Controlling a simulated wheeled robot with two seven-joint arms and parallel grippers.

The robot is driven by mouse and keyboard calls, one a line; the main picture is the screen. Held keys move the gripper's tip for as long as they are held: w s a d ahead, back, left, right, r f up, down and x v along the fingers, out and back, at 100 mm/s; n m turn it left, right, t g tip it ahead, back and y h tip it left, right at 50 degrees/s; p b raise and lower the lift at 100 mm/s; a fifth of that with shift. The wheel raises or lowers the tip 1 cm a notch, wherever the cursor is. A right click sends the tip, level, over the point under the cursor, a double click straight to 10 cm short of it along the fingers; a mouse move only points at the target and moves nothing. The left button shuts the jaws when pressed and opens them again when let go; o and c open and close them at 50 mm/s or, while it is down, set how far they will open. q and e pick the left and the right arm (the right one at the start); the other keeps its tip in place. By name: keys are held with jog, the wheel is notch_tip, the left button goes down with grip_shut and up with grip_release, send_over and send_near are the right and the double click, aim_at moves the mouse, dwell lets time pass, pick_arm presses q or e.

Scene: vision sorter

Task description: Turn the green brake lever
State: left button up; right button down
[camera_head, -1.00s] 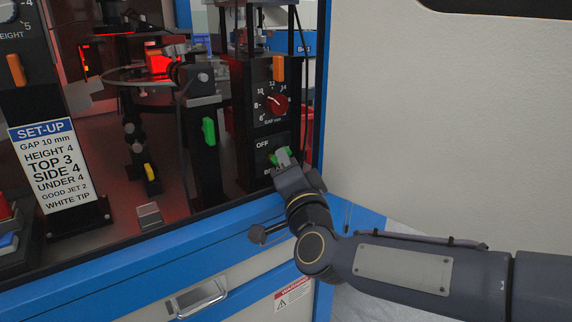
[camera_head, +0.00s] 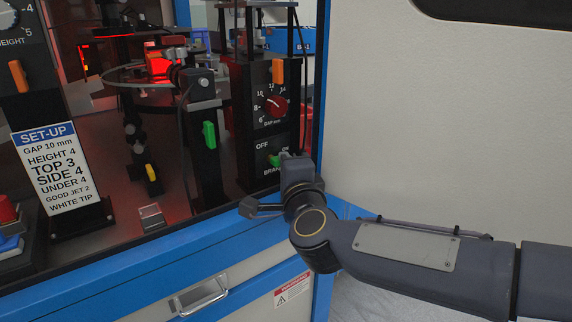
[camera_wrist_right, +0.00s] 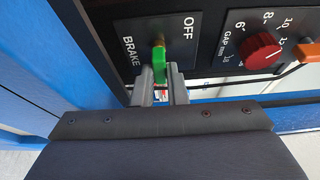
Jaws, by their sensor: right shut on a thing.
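The green brake lever (camera_head: 275,160) sits on a black panel (camera_head: 263,148) marked OFF and BRAKE, low on the right-hand post. In the right wrist view the green lever (camera_wrist_right: 159,66) lies between the two grey fingers of my right gripper (camera_wrist_right: 160,88), which is shut on it. In the head view my right gripper (camera_head: 286,158) is at the lever, and my wrist hides part of the panel. My left gripper is not in view.
Above the lever is a red GAP knob (camera_head: 275,106) with an orange lever (camera_head: 278,71) over it. A green clamp (camera_head: 209,134) is on the post to the left. A SET-UP sign (camera_head: 53,168) stands at left. The blue cabinet frame (camera_head: 150,247) runs below.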

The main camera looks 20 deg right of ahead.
dwell(0.3)
jog(key=c, duration=1.4)
grip_release()
jog(key=shift+c, duration=0.2)
jog(key=s+p, duration=0.1)
jog(key=s, duration=0.6)
jog(key=shift+s+a, duration=0.2)
jog(key=shift+s, duration=0.2)
